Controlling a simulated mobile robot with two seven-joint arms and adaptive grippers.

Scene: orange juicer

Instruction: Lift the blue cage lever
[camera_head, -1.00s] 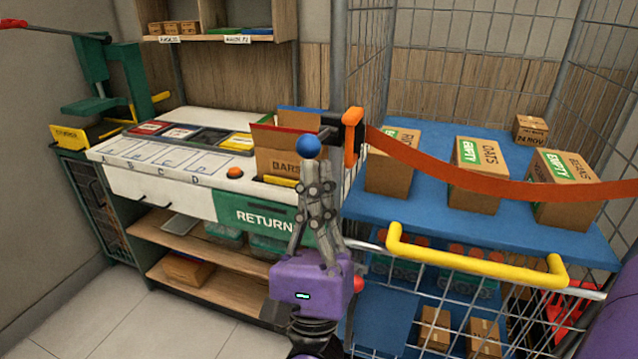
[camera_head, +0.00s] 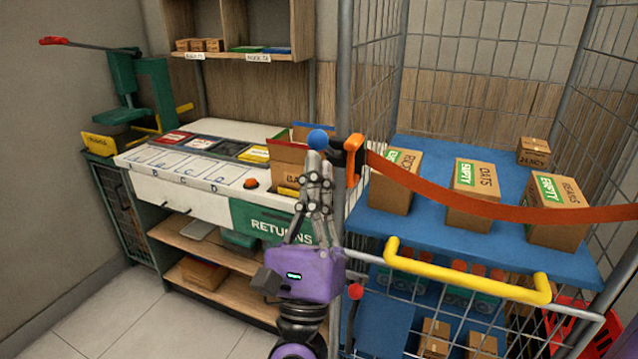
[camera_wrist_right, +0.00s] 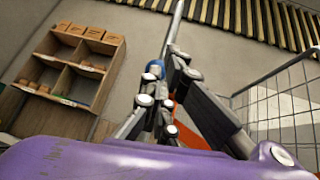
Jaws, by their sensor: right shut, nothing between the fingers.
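The blue ball knob (camera_head: 318,139) is at the end of a short dark lever beside the orange latch (camera_head: 354,160) on the cage post. The knob sits higher than the latch, with the lever sloping up to it. My right gripper (camera_head: 318,160) points upward, its fingers together and empty, with the tips right under the knob. In the right wrist view the knob (camera_wrist_right: 155,68) shows just beyond the fingertips; whether they touch it I cannot tell. The latch joins an orange strap (camera_head: 480,206) across the cage front. My left gripper is not in view.
The wire cage holds a blue shelf (camera_head: 420,220) with cardboard boxes (camera_head: 473,195). A yellow handle (camera_head: 465,275) crosses its front. A white returns bench (camera_head: 190,195) with a green press (camera_head: 130,85) stands at left. Floor is clear at lower left.

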